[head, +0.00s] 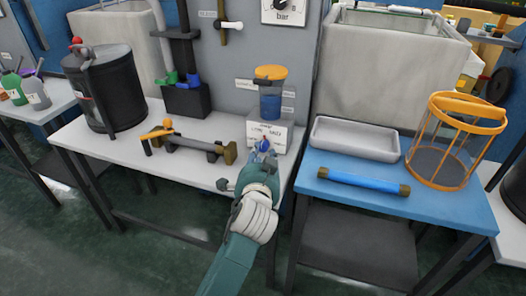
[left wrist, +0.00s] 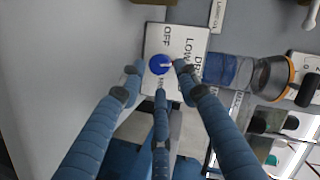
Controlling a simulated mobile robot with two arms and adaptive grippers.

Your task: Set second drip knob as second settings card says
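The blue drip knob (left wrist: 158,64) sits on a white panel box (left wrist: 152,40) lettered OFF, LOW and more words partly hidden. A pale pointer on the knob faces right in the left wrist view, toward the lettering. In the head view the box (head: 268,133) stands at the right end of the white bench, below an orange-capped blue reservoir (head: 270,100). My left gripper (left wrist: 157,80) has its fingers spread around the knob, with a gap on each side; it also shows in the head view (head: 262,152). Small labels beside the reservoir are unreadable. My right gripper is out of view.
A brass-ended tool (head: 195,146) and a dark drum (head: 105,90) stand on the white bench. The blue table (head: 440,205) to the right holds a grey tray (head: 355,138), a blue cylinder (head: 363,183) and an orange-framed basket (head: 440,172). A grey panel rises behind the box.

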